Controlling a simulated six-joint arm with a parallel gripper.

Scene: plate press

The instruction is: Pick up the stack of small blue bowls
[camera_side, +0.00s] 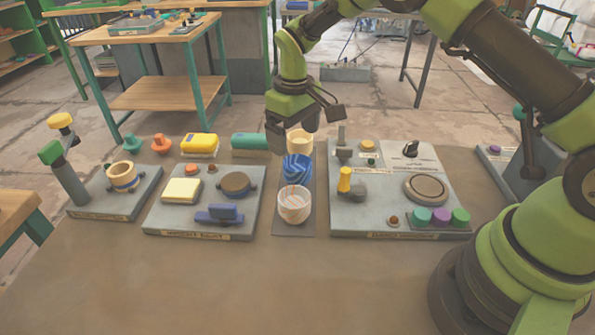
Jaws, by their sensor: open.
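The small blue bowls (296,170) form a stack with a white swirl pattern, in the middle of a narrow grey mat (293,229). My gripper (291,150) points down just above and behind the stack, near its rim. It is open, and I see nothing held in it. The gap between its fingers is hard to make out, and I cannot tell whether a finger touches the bowls.
A white and brown bowl (294,206) stands in front of the blue stack, and a cream bowl (300,141) behind it. Grey boards with fixtures flank the mat: one left (160,222), one right (350,222). The table's front (230,285) is clear.

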